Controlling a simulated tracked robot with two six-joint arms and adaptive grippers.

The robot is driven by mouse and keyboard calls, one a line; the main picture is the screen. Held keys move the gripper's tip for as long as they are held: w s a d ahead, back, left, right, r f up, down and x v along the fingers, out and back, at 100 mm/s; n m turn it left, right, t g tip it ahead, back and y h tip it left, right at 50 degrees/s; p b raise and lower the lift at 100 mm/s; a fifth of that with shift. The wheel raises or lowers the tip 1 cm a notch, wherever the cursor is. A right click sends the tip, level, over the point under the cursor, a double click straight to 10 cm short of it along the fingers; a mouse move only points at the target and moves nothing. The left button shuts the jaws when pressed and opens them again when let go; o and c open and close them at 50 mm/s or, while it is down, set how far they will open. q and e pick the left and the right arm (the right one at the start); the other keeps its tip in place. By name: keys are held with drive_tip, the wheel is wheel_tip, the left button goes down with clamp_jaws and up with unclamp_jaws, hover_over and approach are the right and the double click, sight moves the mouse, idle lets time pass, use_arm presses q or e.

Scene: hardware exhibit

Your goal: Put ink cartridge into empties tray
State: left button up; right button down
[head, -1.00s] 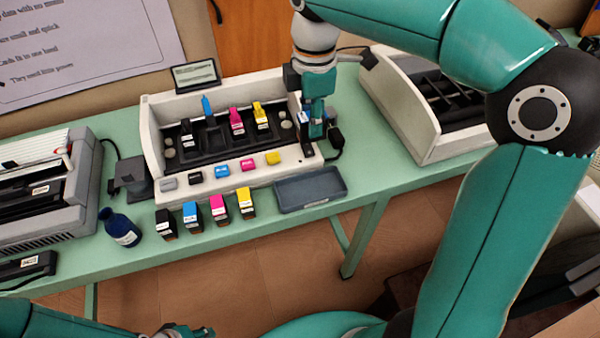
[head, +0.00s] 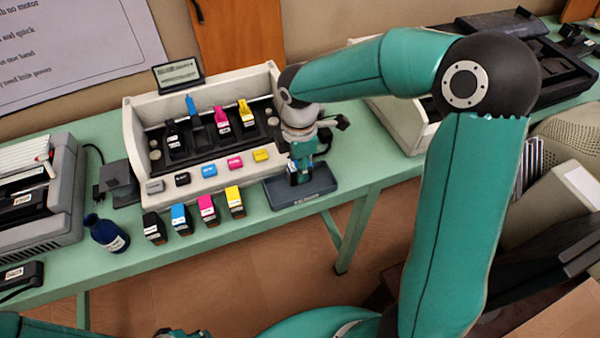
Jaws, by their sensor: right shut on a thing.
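My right gripper (head: 299,180) points down over the blue-grey tray (head: 325,182), at the front right of the open printer (head: 132,135). It is shut on a small ink cartridge (head: 292,180), which shows as a dark and bluish-white piece at the fingers, mostly hidden. I cannot tell whether the cartridge touches the tray floor. In the printer, black, magenta and yellow cartridges sit in their slots; the slot by the raised blue lever (head: 191,105) looks empty. My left gripper (head: 168,332) barely shows at the bottom edge, its jaws unclear.
Black (head: 153,227), cyan (head: 181,219), magenta (head: 208,209) and yellow (head: 235,201) cartridges stand in a row left of the tray. A dark blue bottle (head: 107,234) stands farther left. Another machine (head: 412,130) stands at the right. The table's front edge runs close below the tray.

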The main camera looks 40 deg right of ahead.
drive_tip(key=shift+f, duration=1.55)
drive_tip(key=shift+f, duration=0.15)
drive_tip(key=c, duration=0.9)
unclamp_jaws()
drive_tip(key=shift+o, duration=0.2)
wheel_tip(320, 180, up, 12)
drive_tip(key=shift+r, duration=0.2)
